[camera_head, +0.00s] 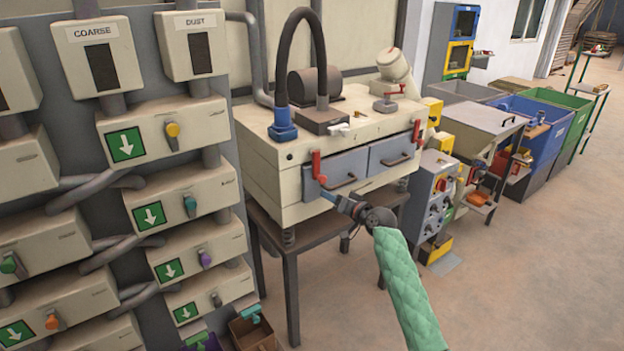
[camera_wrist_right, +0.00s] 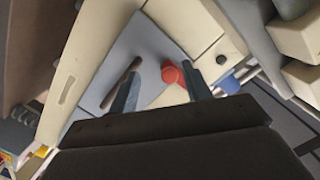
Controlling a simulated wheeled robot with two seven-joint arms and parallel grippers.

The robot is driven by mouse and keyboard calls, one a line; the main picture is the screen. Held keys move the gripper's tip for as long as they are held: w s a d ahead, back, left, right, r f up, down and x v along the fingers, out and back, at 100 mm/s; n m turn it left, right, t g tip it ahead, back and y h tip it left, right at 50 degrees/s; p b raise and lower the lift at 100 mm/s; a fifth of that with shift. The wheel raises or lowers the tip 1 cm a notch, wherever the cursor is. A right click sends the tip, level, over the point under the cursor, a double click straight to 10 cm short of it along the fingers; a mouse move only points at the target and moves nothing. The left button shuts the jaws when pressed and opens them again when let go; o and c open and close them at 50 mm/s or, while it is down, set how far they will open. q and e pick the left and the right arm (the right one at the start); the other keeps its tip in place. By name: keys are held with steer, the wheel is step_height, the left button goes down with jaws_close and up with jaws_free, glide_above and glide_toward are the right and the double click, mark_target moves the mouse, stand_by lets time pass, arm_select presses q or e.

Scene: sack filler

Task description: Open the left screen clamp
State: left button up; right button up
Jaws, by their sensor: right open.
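The screening machine (camera_head: 262,165) is a cream box on a dark stand with two grey-blue screen fronts. The left screen clamp (camera_head: 317,167) is a red lever standing upright at the left edge of the left screen front (camera_head: 348,168). In the right wrist view, the red clamp (camera_wrist_right: 172,73) shows between the fingertips, apart from them as far as I can tell. My right gripper (camera_head: 326,195) is open and empty, just below the clamp and in front of the machine. It also shows in the wrist view (camera_wrist_right: 162,84). My left gripper is out of view.
A second red clamp (camera_head: 416,133) sits at the right end of the screen fronts. A dark drawer handle (camera_head: 345,181) juts out close to my right gripper. A control box (camera_head: 432,195) stands to the right. Open floor (camera_head: 520,260) lies in front.

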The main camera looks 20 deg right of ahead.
mark_target(324, 181)
steer(key=shift+m+t, duration=0.6)
steer(key=shift+t, duration=0.3)
steer(key=w+r+p, duration=0.1)
steer(key=w, duration=0.1)
steer(key=w+a+p, duration=0.1)
steer(key=w, duration=0.1)
steer(key=w+r+p, duration=0.1)
steer(key=w, duration=0.1)
steer(key=shift+w+a+r, duration=0.15)
steer(key=shift+w+r, duration=0.1)
steer(key=shift+r, duration=0.1)
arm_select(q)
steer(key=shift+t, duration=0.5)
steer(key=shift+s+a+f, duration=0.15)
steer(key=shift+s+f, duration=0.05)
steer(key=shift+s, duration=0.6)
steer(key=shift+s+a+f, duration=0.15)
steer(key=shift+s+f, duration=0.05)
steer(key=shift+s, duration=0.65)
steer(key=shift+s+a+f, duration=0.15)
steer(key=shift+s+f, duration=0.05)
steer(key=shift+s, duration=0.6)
arm_select(e)
steer(key=shift+w+a+f, duration=0.1)
steer(key=shift+w+a, duration=0.1)
steer(key=shift+w, duration=0.35)
